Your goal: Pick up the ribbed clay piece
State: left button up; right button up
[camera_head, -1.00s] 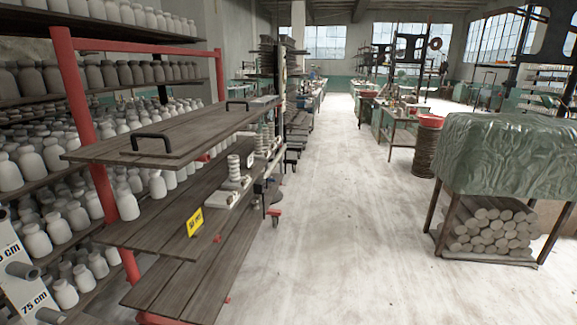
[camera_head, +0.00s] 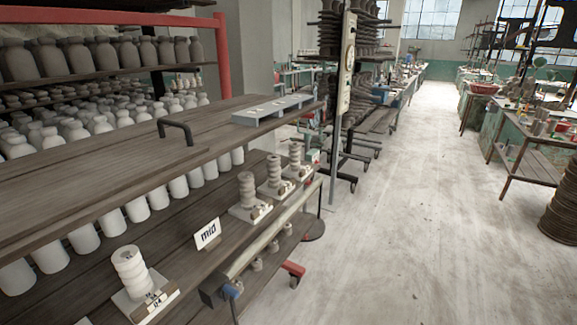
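Several ribbed clay pieces stand upright on small pale bases along the middle shelf board (camera_head: 185,255). The nearest is a pale ribbed clay piece (camera_head: 130,270) at the lower left, with a small dark-marked block at its base. Farther along stand darker ribbed clay pieces, one here (camera_head: 247,190), another behind it (camera_head: 273,171) and one farther back (camera_head: 296,157). I cannot tell which one the task means. Neither of my grippers is in view.
An upper wooden board (camera_head: 90,175) with a black handle (camera_head: 175,130) overhangs the middle shelf. A "mid" sign (camera_head: 207,234) stands between the ribbed pieces. Pale bottles (camera_head: 112,222) crowd behind. A worktable (camera_head: 535,165) stands at right. The floor (camera_head: 390,240) between is clear.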

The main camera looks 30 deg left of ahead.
aim_at(246, 182)
jog(key=i+u, duration=0.15)
jog(key=i, duration=0.4)
jog(key=i+l+u, duration=0.1)
jog(key=i, duration=0.45)
jog(key=i+l+u, duration=0.15)
jog(key=i, duration=0.4)
jog(key=i+l+u, duration=0.1)
jog(key=i+l, duration=0.2)
jog(key=i, duration=0.2)
jog(key=i+u, duration=0.2)
jog(key=u, duration=0.25)
jog(key=i+l+u, duration=0.1)
jog(key=u, duration=0.3)
jog(key=i+l+u, duration=0.2)
jog(key=u, duration=0.25)
jog(key=i+l+u, duration=0.2)
jog(key=u, duration=0.25)
jog(key=i+l+u, duration=0.15)
jog(key=l+u, duration=0.45)
jog(key=u, duration=0.25)
jog(key=i+l+u, duration=0.1)
jog(key=l+u, duration=0.2)
jog(key=u, duration=0.15)
